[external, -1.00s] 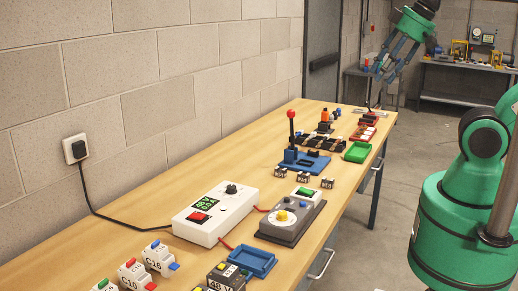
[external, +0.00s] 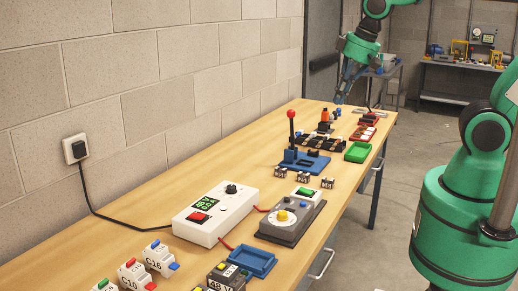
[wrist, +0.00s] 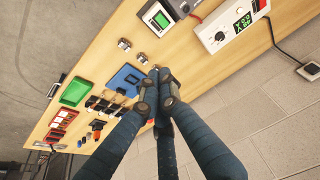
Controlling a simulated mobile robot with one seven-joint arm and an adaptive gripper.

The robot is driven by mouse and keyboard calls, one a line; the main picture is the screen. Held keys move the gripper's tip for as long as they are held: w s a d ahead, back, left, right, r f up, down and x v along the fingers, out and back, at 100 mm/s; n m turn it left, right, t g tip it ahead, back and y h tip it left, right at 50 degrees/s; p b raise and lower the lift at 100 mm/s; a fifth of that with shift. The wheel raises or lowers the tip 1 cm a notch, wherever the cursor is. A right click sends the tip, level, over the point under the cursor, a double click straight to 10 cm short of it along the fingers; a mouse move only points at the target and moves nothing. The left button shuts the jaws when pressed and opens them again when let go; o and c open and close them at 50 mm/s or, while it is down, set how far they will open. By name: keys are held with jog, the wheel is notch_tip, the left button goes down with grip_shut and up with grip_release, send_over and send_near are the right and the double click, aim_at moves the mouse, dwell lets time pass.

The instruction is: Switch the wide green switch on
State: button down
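The wide green switch (external: 306,191) is a green rocker in a white housing at the back of a grey panel on the bench. In the wrist view the green rocker (wrist: 160,19) shows near the top edge. Its on or off position is too small to tell. My gripper (external: 343,97) is over the far part of the bench, well beyond the switch and apart from it. In the wrist view the dark blue fingers of my gripper (wrist: 157,78) come together at their tips, with nothing seen between them. They partly cover the blue lever base.
A white supply box (external: 216,213) with a red switch stands left of the grey panel (external: 290,226). A blue base with a red-knobbed lever (external: 291,115) stands between gripper and switch. A green tray (external: 357,152) lies near the bench's right edge. The wall runs along the left.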

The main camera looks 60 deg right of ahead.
jog(key=g+p, duration=0.2)
send_over(303, 188)
jog(key=s, duration=0.3)
notch_tip(303, 188, down, 14)
jog(key=shift+w+d+f, duration=0.15)
jog(key=shift+f, duration=0.1)
jog(key=w+f+b, duration=0.1)
jog(key=f, duration=0.8)
jog(key=w+f+b, duration=0.1)
jog(key=f, duration=0.3)
jog(key=shift+w+f+b, duration=0.3)
jog(key=shift+w, duration=0.05)
jog(key=shift+w+p, duration=0.1)
jog(key=shift+p, duration=0.25)
jog(key=shift+w+f+g+p, duration=0.2)
jog(key=shift+f+g+p, duration=0.3)
jog(key=shift+g+p, duration=0.1)
jog(key=shift+s, duration=0.25)
